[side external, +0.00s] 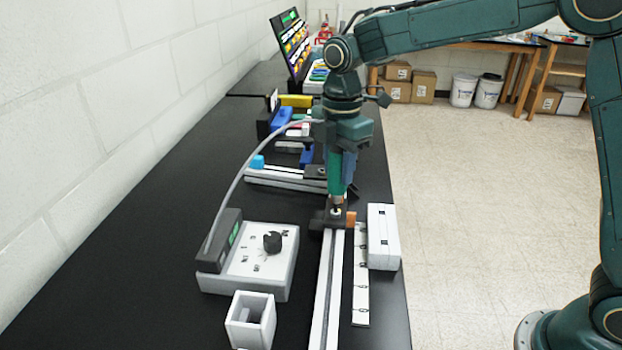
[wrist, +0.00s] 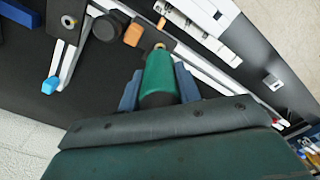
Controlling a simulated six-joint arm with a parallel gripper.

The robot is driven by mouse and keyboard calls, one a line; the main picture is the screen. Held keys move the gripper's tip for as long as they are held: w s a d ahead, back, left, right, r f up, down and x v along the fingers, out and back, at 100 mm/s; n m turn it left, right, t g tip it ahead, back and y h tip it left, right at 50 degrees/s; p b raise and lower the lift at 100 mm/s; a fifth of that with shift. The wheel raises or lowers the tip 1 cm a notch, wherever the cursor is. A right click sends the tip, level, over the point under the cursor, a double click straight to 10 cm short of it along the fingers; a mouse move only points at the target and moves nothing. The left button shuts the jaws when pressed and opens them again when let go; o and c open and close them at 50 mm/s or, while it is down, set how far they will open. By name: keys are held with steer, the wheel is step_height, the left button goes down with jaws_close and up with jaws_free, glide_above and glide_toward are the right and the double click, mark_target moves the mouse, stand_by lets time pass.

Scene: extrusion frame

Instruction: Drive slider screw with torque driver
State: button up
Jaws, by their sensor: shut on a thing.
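My gripper (side external: 337,188) points straight down and is shut on the green torque driver (side external: 335,172). In the wrist view the driver (wrist: 158,75) sits between two blue fingers, with a brass-coloured tip at its far end. The driver's lower end is at the black slider (side external: 322,220) on the light extrusion rail (side external: 326,290). An orange part (side external: 351,219) is beside the slider. I cannot tell whether the bit is seated in a screw; the screw is not clearly visible. A grey cable (side external: 246,165) arcs between the driver area and the controller box (side external: 248,270).
A white open holder (side external: 251,320) stands at the front. A white strip with dark hooks (side external: 361,290) and a white block (side external: 383,237) lie right of the rail, near the table edge. Another rail with a blue end (side external: 257,162) and coloured parts lie behind. Black tabletop is clear at left.

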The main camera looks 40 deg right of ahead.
steer(key=shift+f, duration=0.4)
stand_by(1.1)
steer(key=shift+r, duration=0.2)
stand_by(0.4)
steer(key=shift+r, duration=1.5)
steer(key=shift+r, duration=0.1)
steer(key=shift+r, duration=1.4)
